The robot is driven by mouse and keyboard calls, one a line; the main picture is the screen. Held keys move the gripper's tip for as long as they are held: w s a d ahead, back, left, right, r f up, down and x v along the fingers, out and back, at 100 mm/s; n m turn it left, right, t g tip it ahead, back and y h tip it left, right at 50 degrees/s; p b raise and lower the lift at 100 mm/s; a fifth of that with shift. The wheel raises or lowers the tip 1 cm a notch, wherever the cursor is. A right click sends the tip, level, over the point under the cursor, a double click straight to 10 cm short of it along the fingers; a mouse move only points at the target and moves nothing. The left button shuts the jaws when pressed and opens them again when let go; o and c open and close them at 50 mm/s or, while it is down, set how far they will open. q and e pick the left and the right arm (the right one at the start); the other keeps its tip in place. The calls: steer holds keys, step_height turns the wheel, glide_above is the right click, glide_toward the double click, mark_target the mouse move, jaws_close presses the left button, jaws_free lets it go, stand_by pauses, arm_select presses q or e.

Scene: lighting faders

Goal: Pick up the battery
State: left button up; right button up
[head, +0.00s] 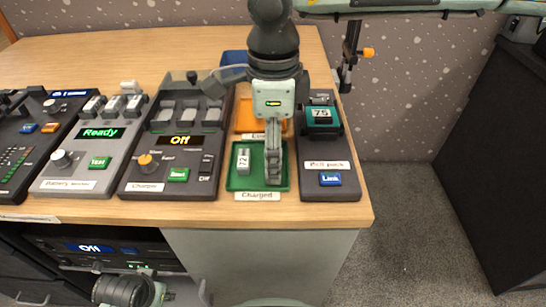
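A grey battery marked 72 (243,160) stands in the left part of the green tray (238,184) labelled Charged. My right gripper (273,180) points down into the right part of this tray, beside the battery and apart from it. Its fingers show edge-on, so I cannot tell their opening or whether anything is between them. A teal unit showing 75 (321,115) sits on the dark panel with the blue Link button (330,179). My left gripper (158,295) is partly in view at the bottom left, low in front of the desk; its fingers are not clear.
An orange tray (246,116) lies behind the green one, partly hidden by my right arm. A charger panel (160,187) with an Off display and several bays stands left of the trays. A grey panel reading Ready (75,185) is further left. The desk edge (290,215) is close in front.

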steer(key=shift+f, duration=0.1)
steer(key=shift+c, duration=0.4)
steer(key=c, duration=1.1)
steer(key=shift+c, duration=0.2)
